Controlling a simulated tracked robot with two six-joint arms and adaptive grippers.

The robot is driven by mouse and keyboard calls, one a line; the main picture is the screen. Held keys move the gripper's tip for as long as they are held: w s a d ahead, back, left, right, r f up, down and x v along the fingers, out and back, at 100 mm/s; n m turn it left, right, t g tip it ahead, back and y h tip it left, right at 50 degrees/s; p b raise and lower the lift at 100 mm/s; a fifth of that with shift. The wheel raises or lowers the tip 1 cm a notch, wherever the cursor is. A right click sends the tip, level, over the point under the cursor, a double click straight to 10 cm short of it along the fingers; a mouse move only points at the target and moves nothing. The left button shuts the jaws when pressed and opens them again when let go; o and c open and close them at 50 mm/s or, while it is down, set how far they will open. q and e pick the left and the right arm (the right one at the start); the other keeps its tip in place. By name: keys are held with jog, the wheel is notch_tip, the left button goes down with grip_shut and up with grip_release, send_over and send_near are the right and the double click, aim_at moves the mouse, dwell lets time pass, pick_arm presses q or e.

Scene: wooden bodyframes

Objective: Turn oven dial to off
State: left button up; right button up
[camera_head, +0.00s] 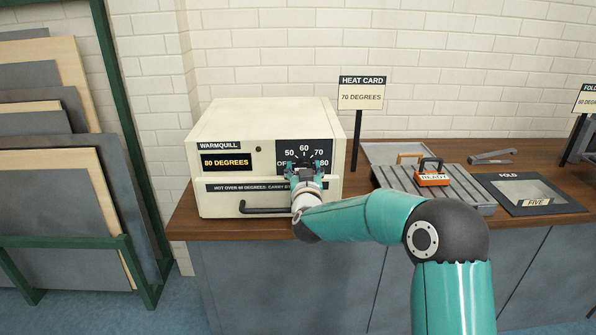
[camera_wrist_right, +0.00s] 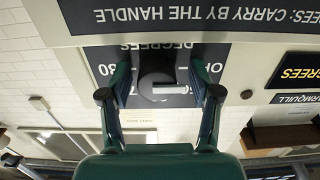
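The oven (camera_head: 210,125) is a cream box on the wooden counter, marked WARMQUILL. Its yellow display (camera_head: 226,162) reads 80 DEGREES. The dial panel (camera_head: 286,150) is dark, with OFF at the lower left and 50, 60, 70 and 80 around. The dark round dial (camera_wrist_right: 158,72) shows in the wrist view, with a white mark on it; my gripper hides the dial in the head view. My right gripper (camera_head: 304,166) is at the panel, its fingers (camera_wrist_right: 160,95) open on either side of the dial, with gaps seeming to show. My left gripper is out of view.
A heat card sign (camera_head: 361,95) reading 70 DEGREES stands right of the oven. A grey ribbed block (camera_head: 460,190) bears an orange READY piece (camera_head: 432,178). A FOLD mat (camera_head: 500,190) lies further right. The oven's dark handle (camera_head: 262,210) is below the dial.

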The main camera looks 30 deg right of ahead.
jog(key=v, duration=1.2)
jog(key=shift+f, duration=0.1)
